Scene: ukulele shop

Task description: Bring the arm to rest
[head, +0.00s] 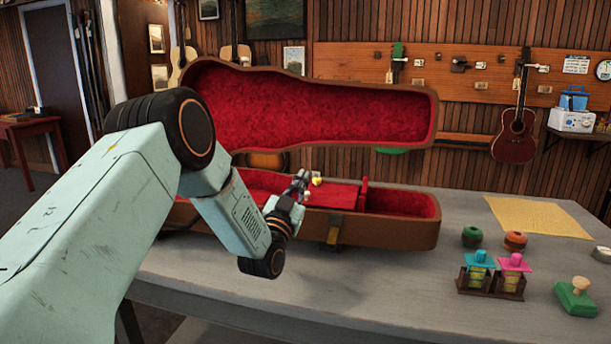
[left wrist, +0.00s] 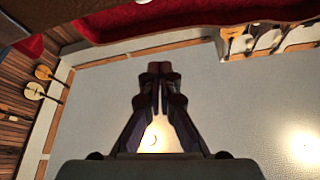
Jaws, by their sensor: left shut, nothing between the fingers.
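My left arm (head: 150,170) comes in from the left in the head view and bends down toward the open instrument case. My left gripper (head: 299,186) is over the near side of the case, and its fingers are small and partly hard to make out there. In the left wrist view the fingers (left wrist: 159,72) meet at their tips, shut with nothing between them. The brown case (head: 390,234) has a red lining and its lid (head: 310,105) stands open. A small yellow thing (head: 317,181) shows beside the fingertips. My right gripper is not in view.
The grey table (head: 390,290) holds a yellow cloth (head: 538,217), a green spool (head: 472,237), an orange spool (head: 515,241), a small wooden rack (head: 490,283) and a green block with a knob (head: 575,298). The table is clear in front of the case.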

